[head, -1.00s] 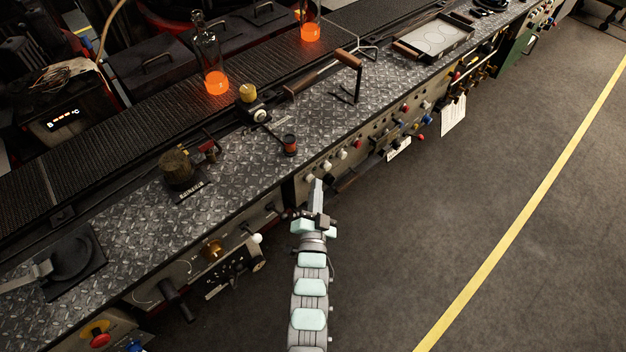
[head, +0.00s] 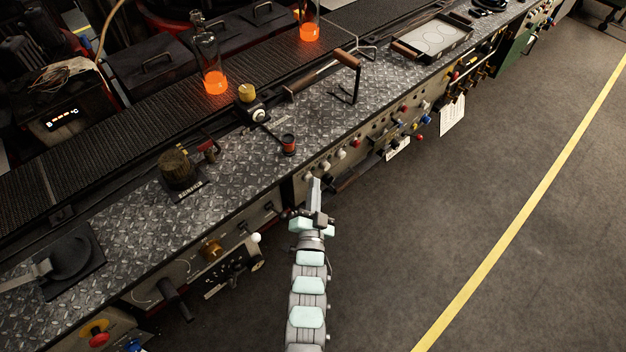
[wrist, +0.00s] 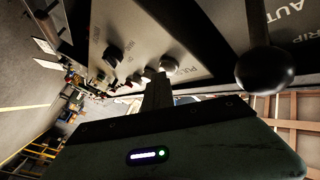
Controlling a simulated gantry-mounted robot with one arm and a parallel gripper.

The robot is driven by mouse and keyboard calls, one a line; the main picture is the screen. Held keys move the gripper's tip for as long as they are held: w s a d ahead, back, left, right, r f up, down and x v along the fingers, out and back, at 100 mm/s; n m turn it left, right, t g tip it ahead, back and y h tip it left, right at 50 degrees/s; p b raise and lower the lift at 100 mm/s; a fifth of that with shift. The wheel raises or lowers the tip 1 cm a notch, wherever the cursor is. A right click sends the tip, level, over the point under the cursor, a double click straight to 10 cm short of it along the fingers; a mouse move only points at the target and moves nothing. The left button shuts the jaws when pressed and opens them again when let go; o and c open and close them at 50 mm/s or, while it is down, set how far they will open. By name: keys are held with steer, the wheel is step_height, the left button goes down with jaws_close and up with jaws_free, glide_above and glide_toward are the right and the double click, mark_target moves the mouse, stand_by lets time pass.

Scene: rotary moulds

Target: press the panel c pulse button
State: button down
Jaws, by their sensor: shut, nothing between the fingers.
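A pale round button (wrist: 169,65) stands on a grey panel in the wrist view, beside partly hidden lettering that starts with "PUL". My gripper (wrist: 155,78) is shut and empty, with its fingertips just left of and below that button in the picture. I cannot tell whether they touch it. In the head view my gripper (head: 315,183) is in front of the bench's front panel, at the left end of a row of buttons. A pale button (head: 308,177) there is close to the fingertips. No panel letter is readable.
A dark ball-ended lever (wrist: 265,70) sticks out right of the button. A black knob (wrist: 113,53) is on its left. A red button (head: 356,142) and a white label (head: 398,149) are further right along the bench. The floor (head: 430,230) in front is clear.

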steer(key=shift+s+a+r, duration=0.1)
steer(key=shift+r, duration=0.1)
steer(key=s+d+p, duration=0.1)
steer(key=s+d, duration=0.3)
stand_by(0.6)
steer(key=c, duration=2.2)
jaws_free()
steer(key=shift+w, duration=0.1)
